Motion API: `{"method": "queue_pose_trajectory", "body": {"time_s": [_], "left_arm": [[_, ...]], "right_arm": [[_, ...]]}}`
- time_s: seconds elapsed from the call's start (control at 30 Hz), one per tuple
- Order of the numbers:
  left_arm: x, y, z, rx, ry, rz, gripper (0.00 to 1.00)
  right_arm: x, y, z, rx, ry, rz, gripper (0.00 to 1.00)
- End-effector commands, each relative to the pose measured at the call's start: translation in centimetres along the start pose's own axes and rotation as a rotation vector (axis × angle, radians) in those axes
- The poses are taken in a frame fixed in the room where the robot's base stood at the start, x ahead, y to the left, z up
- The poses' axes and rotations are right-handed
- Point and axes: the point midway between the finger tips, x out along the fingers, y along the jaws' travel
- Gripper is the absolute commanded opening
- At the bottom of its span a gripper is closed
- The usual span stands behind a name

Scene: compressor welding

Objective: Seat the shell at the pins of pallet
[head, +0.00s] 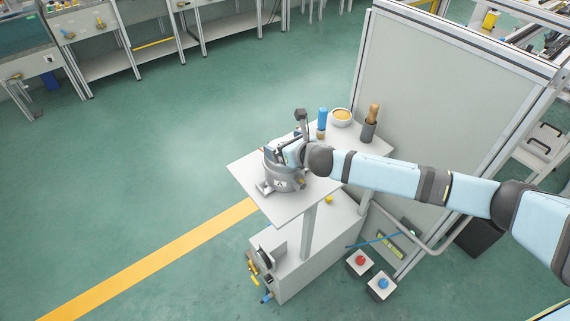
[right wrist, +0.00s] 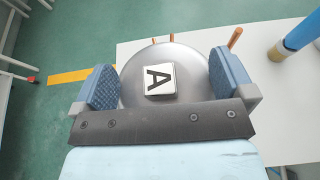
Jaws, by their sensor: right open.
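The grey metal shell (head: 281,179) stands upright on the light pallet-like top (head: 252,170) of a small stand in the head view. In the right wrist view its round top (right wrist: 140,65) carries a white label with a black letter A, and copper-coloured stubs show beyond it. My right gripper (head: 284,153) is over the shell. Its two blue padded fingers (right wrist: 163,80) are open, one on each side of the shell's top; I cannot tell whether they touch it. The pins are not distinguishable, and the shell's underside is hidden. My left gripper is not in view.
A blue bottle-like item (head: 322,118), a bowl with yellowish contents (head: 341,116) and a dark holder with a wooden-handled tool (head: 369,130) stand behind the shell. A tall grey panel (head: 440,100) rises at right.

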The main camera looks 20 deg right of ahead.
Motion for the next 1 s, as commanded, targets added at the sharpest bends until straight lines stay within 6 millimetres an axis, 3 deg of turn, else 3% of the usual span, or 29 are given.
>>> {"method": "queue_pose_trajectory", "body": {"time_s": [0.1,0.53,1.0], "left_arm": [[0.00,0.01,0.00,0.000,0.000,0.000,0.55],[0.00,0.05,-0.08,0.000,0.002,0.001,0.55],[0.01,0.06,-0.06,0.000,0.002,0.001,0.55]], "right_arm": [[-0.03,-0.01,-0.01,0.000,0.000,0.000,1.00],[-0.04,0.02,-0.43,0.000,0.006,0.000,0.01],[-0.14,0.08,-0.45,0.000,0.010,0.001,0.00]]}}
